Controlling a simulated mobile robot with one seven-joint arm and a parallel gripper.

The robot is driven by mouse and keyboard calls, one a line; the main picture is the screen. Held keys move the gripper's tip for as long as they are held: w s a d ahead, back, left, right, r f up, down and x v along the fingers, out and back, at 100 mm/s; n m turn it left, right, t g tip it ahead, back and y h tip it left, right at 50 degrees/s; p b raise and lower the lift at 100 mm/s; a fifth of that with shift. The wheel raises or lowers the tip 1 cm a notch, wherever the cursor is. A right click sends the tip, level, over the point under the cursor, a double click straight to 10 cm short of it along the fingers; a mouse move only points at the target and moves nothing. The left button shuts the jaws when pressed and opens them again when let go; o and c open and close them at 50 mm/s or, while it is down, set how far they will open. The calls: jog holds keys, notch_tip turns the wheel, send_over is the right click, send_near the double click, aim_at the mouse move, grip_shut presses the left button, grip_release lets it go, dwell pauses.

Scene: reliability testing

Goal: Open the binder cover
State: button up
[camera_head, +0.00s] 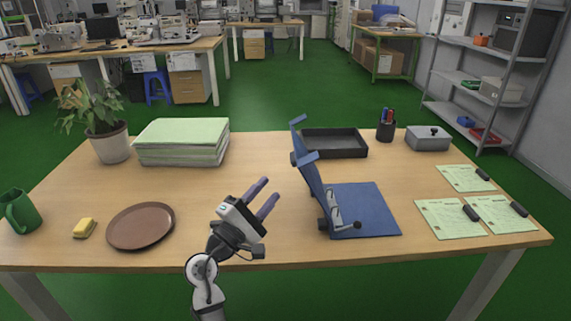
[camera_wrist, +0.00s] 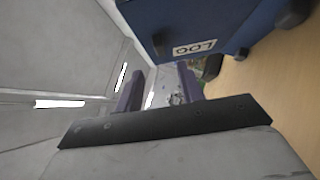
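The blue binder (camera_head: 368,208) lies on the table right of centre, with metal rings along its left side. Its cover (camera_head: 311,178) stands raised near upright, tilted a little left at the top. In the wrist view the blue cover (camera_wrist: 195,22) fills the top, with an upside-down white label reading "LOG". My gripper (camera_head: 266,194) is left of the cover and apart from it, fingers pointing up and right. Its two purple fingers are spread, and nothing shows held between them in the wrist view (camera_wrist: 160,90).
A brown plate (camera_head: 141,226), yellow sponge (camera_head: 84,228) and green mug (camera_head: 22,212) are on the left. A paper stack (camera_head: 183,142) and plant (camera_head: 108,140) stand behind. A black tray (camera_head: 336,143) is behind the binder; clipped papers (camera_head: 449,219) lie right.

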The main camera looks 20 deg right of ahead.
jog(key=p+x, duration=0.1)
jog(key=x, duration=0.8)
jog(key=shift+w+d+r+p, duration=0.15)
jog(key=shift+w+d+p, duration=0.05)
jog(key=shift+p, duration=0.15)
jog(key=shift+c, duration=0.2)
grip_shut()
